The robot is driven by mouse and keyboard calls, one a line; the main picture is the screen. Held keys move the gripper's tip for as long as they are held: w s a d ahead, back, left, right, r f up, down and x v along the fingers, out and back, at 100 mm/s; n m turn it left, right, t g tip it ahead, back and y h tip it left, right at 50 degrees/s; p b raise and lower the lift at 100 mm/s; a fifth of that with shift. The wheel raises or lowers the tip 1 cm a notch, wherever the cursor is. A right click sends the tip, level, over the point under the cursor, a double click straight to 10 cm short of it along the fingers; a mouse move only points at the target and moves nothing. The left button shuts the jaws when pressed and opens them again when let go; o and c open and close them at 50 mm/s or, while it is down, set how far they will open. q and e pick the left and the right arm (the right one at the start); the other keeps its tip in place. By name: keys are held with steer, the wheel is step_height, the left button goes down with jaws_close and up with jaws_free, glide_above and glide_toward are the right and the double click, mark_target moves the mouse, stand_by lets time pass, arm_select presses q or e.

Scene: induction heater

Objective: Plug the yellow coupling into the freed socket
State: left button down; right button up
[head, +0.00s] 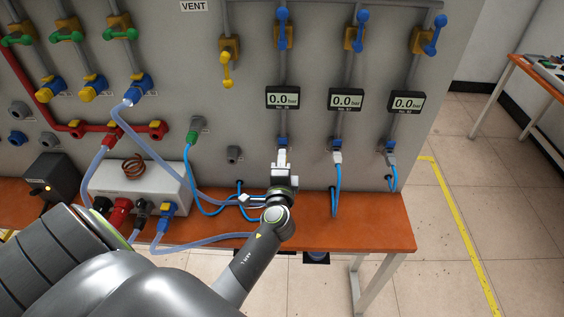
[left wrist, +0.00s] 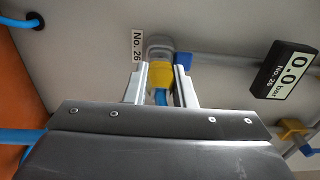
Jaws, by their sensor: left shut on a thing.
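In the left wrist view a yellow coupling (left wrist: 160,76) with a blue hose (left wrist: 160,97) below it sits between the jaws of my left gripper (left wrist: 157,72). The gripper is shut on it. Just beyond it, in line, is a grey socket (left wrist: 160,48) on the panel beside the label No. 26 (left wrist: 138,46). The coupling meets the socket in the picture; I cannot tell how far it is inserted. In the head view my left gripper (head: 282,158) is just below the leftmost gauge (head: 282,98) and hides the coupling. My right gripper is not in view.
Two grey couplings with blue hoses (head: 337,157) (head: 391,158) sit under the other gauges. Hoses lie on the orange bench (head: 370,222) around my arm. A white box (head: 142,184) stands left.

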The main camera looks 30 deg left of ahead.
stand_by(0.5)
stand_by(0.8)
arm_select(q)
steer(key=shift+w+a+b, duration=0.3)
steer(key=shift+w+b, duration=0.05)
steer(key=shift+w, duration=0.15)
stand_by(0.4)
steer(key=c, duration=1.1)
jaws_free()
steer(key=shift+c, duration=0.2)
